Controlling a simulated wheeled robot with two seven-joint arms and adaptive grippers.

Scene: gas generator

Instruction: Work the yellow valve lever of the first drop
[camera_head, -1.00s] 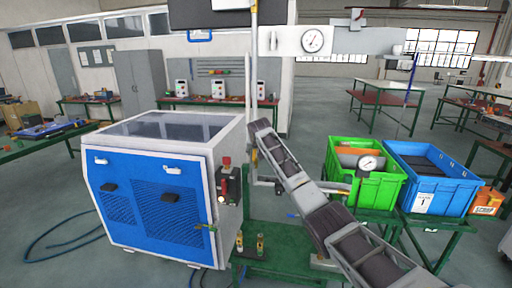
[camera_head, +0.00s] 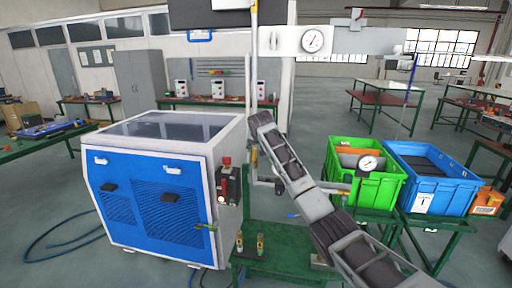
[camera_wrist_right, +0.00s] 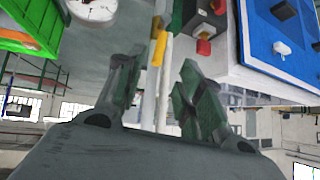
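In the right wrist view, which is tilted about upside down, a yellow lever (camera_wrist_right: 159,48) lies along a thin pale upright pipe (camera_wrist_right: 149,98). My right gripper (camera_wrist_right: 160,74) is open, with one finger on each side of the pipe and lever in the picture. I see no clear contact, and how far the lever lies beyond the fingertips is hard to tell. In the head view my right arm reaches up from the lower right, and its gripper (camera_head: 257,121) is at the pipe (camera_head: 253,70). The lever is too small to make out there. My left gripper is not in view.
The blue and white generator (camera_head: 160,200) stands to the left, with a red-topped fitting (camera_head: 227,162) on its side. A green crate (camera_head: 385,190) and a blue crate (camera_head: 455,195) stand at right. A round gauge (camera_head: 368,163) is in front of the green crate. Small brass fittings (camera_head: 260,243) stand on the green bench.

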